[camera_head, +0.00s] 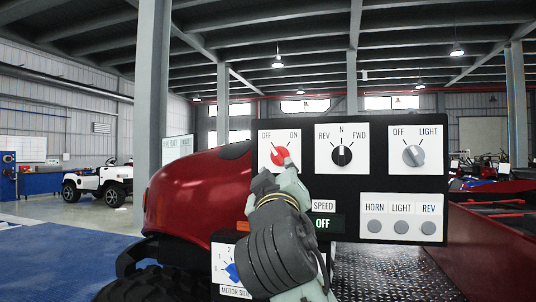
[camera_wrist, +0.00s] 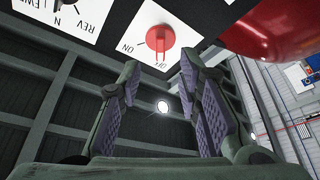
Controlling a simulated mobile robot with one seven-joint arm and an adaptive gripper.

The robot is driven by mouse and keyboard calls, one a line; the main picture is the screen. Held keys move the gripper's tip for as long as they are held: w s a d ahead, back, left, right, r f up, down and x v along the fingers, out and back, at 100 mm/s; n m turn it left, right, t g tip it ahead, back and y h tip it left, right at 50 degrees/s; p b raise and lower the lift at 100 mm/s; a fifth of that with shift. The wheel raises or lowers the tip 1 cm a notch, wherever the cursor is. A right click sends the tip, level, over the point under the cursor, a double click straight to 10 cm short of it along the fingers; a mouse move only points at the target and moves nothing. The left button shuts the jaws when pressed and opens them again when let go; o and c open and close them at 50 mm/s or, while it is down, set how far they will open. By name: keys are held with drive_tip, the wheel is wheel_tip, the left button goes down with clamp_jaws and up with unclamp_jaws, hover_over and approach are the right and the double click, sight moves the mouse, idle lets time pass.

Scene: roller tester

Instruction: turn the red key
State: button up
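The red key (camera_head: 279,155) is a round red knob with a raised grip on a white plate marked OFF and ON, at the upper left of the black panel. In the wrist view the red key (camera_wrist: 160,38) shows just beyond the fingertips, and its grip appears turned toward OFF. My gripper (camera_head: 277,171) reaches up from below, with its tips close to the key and covering part of its lower side. In the wrist view my gripper (camera_wrist: 159,68) is open, with a clear gap between the fingers and nothing in it. I cannot tell whether a fingertip touches the key.
The black panel (camera_head: 304,188) also holds a black REV/N/FWD knob (camera_head: 342,154), a grey light knob (camera_head: 413,155), several grey buttons and a green display (camera_head: 325,223) reading OFF. A blue knob (camera_head: 232,271) sits lower left. A red vehicle body (camera_head: 195,195) stands close at the left.

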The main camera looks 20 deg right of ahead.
sight(278, 157)
drive_tip(key=p+x, duration=0.3)
drive_tip(key=x, duration=0.5)
drive_tip(key=shift+w+r, duration=0.1)
drive_tip(key=shift+w, duration=0.05)
drive_tip(key=shift+c, duration=0.6)
